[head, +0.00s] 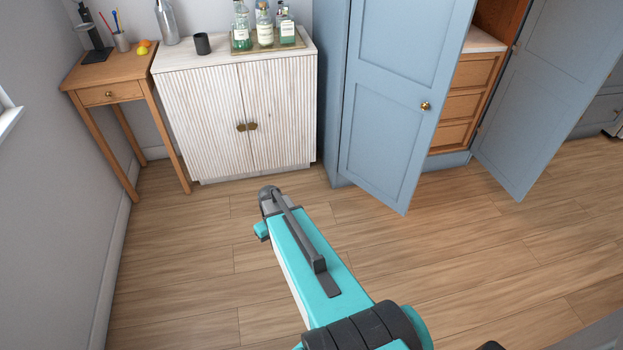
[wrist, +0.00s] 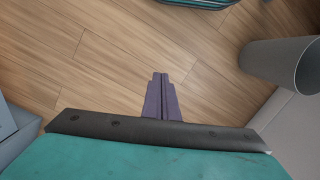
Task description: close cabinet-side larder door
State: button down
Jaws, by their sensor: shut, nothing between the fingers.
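The blue larder (head: 332,100) has two panelled doors, both standing open. The cabinet-side larder door (head: 385,105) is the left one, next to the white ribbed cabinet; it swings out over the floor and has a round brass knob (head: 425,106). My gripper shows in the wrist view (wrist: 161,78), its fingers together and empty above the wood floor. In the head view my arm reaches toward the white cabinet, left of the door and apart from it in the picture; the fingers are hidden there.
The other larder door (head: 545,90) stands open at right, with wooden drawers (head: 465,102) between. The white cabinet (head: 235,115) bears a tray of bottles (head: 264,25). A wooden side table (head: 110,75) is at left. A grey cylinder (wrist: 280,68) shows at right in the wrist view.

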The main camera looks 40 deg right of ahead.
jog(key=s+a+f+g, duration=0.2)
jog(key=s+a+f, duration=0.2)
jog(key=s+a, duration=0.4)
jog(key=s+a+f+n+g, duration=0.1)
jog(key=s+a+f, duration=0.3)
jog(key=s+a, duration=0.4)
jog(key=s+g, duration=0.1)
jog(key=s, duration=0.6)
jog(key=shift+s+a+f+h, duration=0.15)
jog(key=shift+a+h, duration=0.25)
jog(key=shift+a, duration=0.1)
